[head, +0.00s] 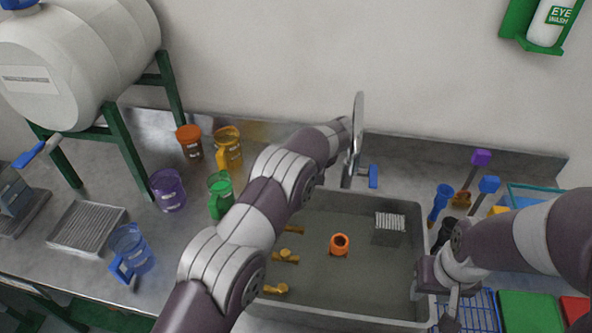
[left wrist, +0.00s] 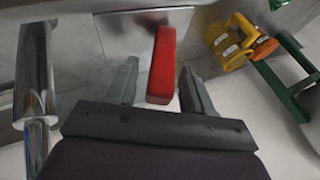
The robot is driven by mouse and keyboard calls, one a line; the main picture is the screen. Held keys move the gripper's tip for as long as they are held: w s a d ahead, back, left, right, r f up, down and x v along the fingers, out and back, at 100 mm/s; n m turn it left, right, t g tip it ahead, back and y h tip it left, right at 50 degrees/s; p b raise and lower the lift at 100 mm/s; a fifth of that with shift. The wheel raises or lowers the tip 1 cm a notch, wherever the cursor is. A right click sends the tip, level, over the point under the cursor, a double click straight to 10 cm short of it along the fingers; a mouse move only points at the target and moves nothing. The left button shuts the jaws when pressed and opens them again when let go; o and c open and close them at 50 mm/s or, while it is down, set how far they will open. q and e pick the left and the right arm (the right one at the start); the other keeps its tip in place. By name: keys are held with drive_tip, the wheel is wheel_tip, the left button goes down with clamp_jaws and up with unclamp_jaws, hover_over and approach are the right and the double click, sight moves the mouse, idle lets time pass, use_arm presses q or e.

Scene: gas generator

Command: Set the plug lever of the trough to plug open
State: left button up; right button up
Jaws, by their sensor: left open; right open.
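The grey trough (head: 405,290) stands on the steel bench with a chrome tap (head: 355,140) behind it. A red lever (left wrist: 162,65) shows in the left wrist view, in front of a metal plate (left wrist: 130,35). My left gripper (left wrist: 157,88) is open, with one finger on each side of the red lever; whether it touches is unclear. In the head view my left arm hides this gripper and the red lever. A blue lever (head: 373,176) sits right of the tap. My right gripper (head: 452,305) is open and empty over the trough's right front edge, partly hidden.
An orange ring (head: 340,244) and a slotted block (head: 390,222) are in the trough. Yellow (head: 228,148), green (head: 220,194), purple (head: 168,190) and blue jugs (head: 132,250) stand left of it. The tap column (left wrist: 36,80) is close beside my left gripper.

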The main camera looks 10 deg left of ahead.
use_arm(q)
drive_tip(key=shift+a+f+h+b, duration=0.1)
drive_tip(key=shift+a+h+b, duration=0.2)
drive_tip(key=shift+b, duration=0.15)
drive_tip(key=shift+a+r+h+p, duration=0.45)
drive_tip(key=shift+r+h+p, duration=0.35)
drive_tip(key=shift+p, duration=0.45)
drive_tip(key=a+r+n+h+p, duration=0.1)
drive_tip(key=h+p, duration=0.1)
drive_tip(key=p, duration=0.3)
drive_tip(key=shift+a, duration=0.25)
drive_tip(key=shift+a+f+h, duration=0.25)
drive_tip(key=shift+f+h, duration=0.1)
drive_tip(key=shift+h, duration=0.15)
drive_tip(key=shift+b+v, duration=0.85)
drive_tip(key=shift+v, duration=0.15)
drive_tip(key=b+v, duration=0.3)
drive_tip(key=v, duration=0.6)
drive_tip(key=s+a+f+g+b, duration=0.1)
drive_tip(key=s+a+f+b, duration=0.1)
drive_tip(key=s, duration=1.1)
drive_tip(key=s+a+f+g+b, duration=0.1)
drive_tip(key=s+f, duration=0.3)
drive_tip(key=s, duration=1)
drive_tip(key=shift+a+f+g+b, duration=0.2)
drive_tip(key=shift+a+g+b, duration=0.25)
drive_tip(key=shift+b, duration=0.45)
